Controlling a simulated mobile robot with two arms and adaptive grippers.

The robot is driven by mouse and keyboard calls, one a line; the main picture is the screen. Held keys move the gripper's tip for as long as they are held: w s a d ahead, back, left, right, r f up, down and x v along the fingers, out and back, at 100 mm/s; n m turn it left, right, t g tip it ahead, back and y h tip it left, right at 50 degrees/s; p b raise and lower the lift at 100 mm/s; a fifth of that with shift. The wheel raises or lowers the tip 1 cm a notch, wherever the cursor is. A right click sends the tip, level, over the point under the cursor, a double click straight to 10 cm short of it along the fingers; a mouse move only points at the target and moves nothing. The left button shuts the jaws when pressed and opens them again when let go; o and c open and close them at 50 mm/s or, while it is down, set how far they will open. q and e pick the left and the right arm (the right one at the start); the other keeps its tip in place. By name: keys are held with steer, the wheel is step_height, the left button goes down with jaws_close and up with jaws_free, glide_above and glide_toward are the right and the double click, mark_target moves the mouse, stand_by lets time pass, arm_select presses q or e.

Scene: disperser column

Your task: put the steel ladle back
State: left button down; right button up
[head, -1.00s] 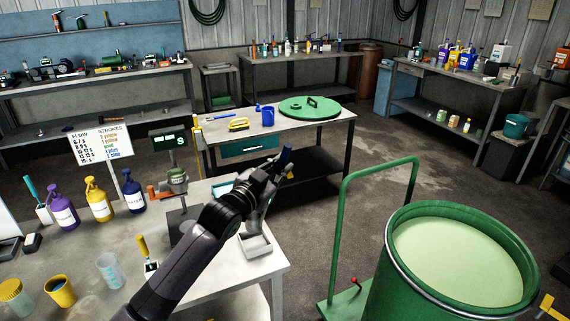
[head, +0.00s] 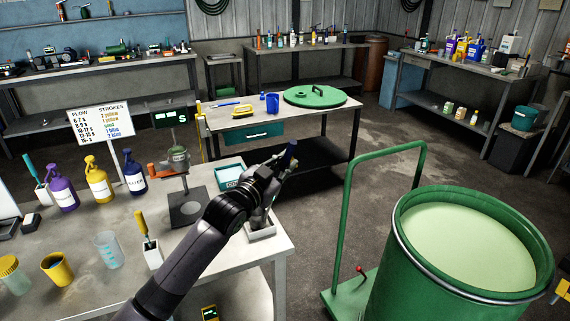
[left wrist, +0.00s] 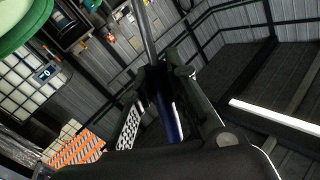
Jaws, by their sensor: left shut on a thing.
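My left gripper (head: 272,178) is shut on the steel ladle's dark blue handle (head: 290,152), above the front right corner of the near bench. In the left wrist view the blue handle (left wrist: 172,118) sits between the fingers of my left gripper (left wrist: 168,82), and a thin steel shaft (left wrist: 146,38) runs on from it. The ladle's bowl cannot be made out. A small pale tray (head: 262,233) stands on the bench just below the gripper; the arm partly hides this area. My right gripper is not in view.
A teal-edged box (head: 231,174), a plate with a viscometer-like cup (head: 187,205), a brush in a white holder (head: 150,250) and several bottles share the bench. A green drum (head: 400,255) of pale liquid stands on a green trolley (head: 350,300) to the right. Floor lies between.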

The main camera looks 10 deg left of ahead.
arm_select(q)
steer(key=shift+f+b, duration=0.3)
steer(key=shift+f, duration=0.15)
stand_by(0.3)
steer(key=c, duration=1.6)
jaws_free()
steer(key=shift+c, duration=0.2)
steer(key=shift+o, duration=0.8)
steer(key=shift+f, duration=0.15)
